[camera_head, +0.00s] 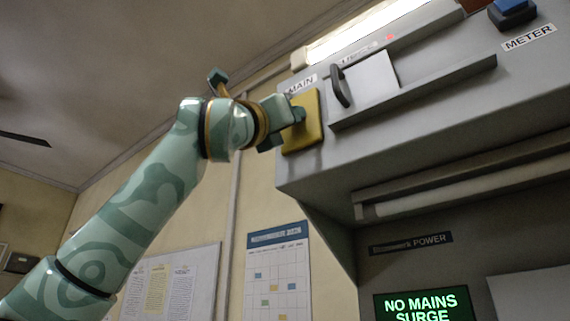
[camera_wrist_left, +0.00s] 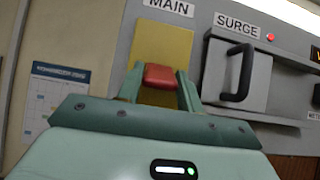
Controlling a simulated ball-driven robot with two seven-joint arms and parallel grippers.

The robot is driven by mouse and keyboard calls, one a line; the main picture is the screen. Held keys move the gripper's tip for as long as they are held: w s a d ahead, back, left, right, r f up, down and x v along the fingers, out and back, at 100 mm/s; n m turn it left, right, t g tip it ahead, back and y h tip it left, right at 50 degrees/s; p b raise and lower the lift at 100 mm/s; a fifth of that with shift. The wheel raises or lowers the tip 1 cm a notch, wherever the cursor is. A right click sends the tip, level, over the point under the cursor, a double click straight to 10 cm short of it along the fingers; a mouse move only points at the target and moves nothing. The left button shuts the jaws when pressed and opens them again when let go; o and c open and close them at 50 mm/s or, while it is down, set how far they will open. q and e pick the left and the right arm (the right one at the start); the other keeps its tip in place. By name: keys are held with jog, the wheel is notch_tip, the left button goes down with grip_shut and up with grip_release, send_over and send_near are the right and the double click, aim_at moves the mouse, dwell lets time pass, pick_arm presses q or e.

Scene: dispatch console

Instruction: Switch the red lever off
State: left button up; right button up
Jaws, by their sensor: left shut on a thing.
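The red lever (camera_wrist_left: 160,76) shows in the left wrist view in front of a yellow plate (camera_wrist_left: 160,42) under a MAIN label. My left gripper (camera_wrist_left: 159,84) has one finger on each side of the lever and is shut on it. In the head view my left gripper (camera_head: 286,124) is at the yellow plate (camera_head: 303,138) on the console's left end, and it hides the lever there. I cannot tell whether the lever is up or down. My right gripper is in neither view.
A grey box with a black handle (camera_wrist_left: 240,72), labelled SURGE, is right of the plate; its handle (camera_head: 340,86) also shows in the head view. A ledge (camera_head: 415,92) runs below it. A calendar (camera_head: 278,270) hangs below left.

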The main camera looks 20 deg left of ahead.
pick_arm(q)
jog(key=o, duration=1)
jog(key=shift+f, duration=0.1)
jog(key=shift+s+f+b, duration=0.25)
jog(key=shift+f+b, duration=0.05)
jog(key=shift+b, duration=0.05)
jog(key=b+v, duration=0.6)
jog(key=v, duration=0.9)
jog(key=shift+s+a+f, duration=0.1)
jog(key=shift+s+f, duration=0.05)
jog(key=shift+s, duration=0.05)
